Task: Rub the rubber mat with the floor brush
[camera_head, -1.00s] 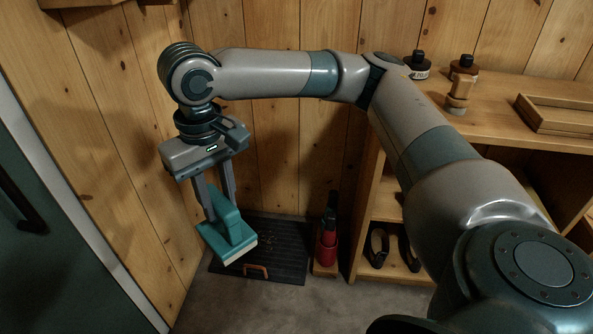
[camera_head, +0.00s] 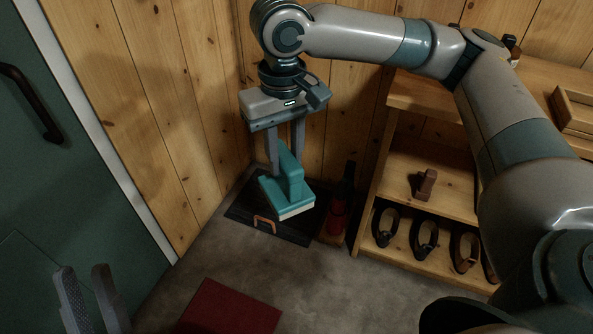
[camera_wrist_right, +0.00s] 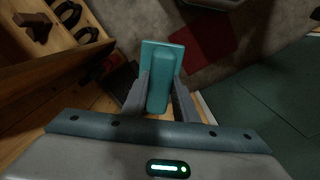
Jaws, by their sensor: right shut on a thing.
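The dark rubber mat (camera_head: 240,212) lies on the floor in the corner by the pine wall. The teal floor brush (camera_head: 290,185), with a pale underside, is in my right gripper (camera_head: 284,165), whose fingers are shut on its handle. The brush is over the mat and hides its middle; I cannot tell whether it touches it. In the right wrist view the brush (camera_wrist_right: 160,62) sits between the two fingers (camera_wrist_right: 160,98). My left gripper (camera_head: 88,298) is low at the left, its fingers apart with nothing between them.
A small orange-brown handle-shaped piece (camera_head: 264,224) is at the mat's front edge. A red bottle-like object (camera_head: 338,215) stands right of the mat, beside a pine shelf (camera_head: 440,188) holding dark looped items. A red mat (camera_head: 230,308) lies on the grey floor; a green door is left.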

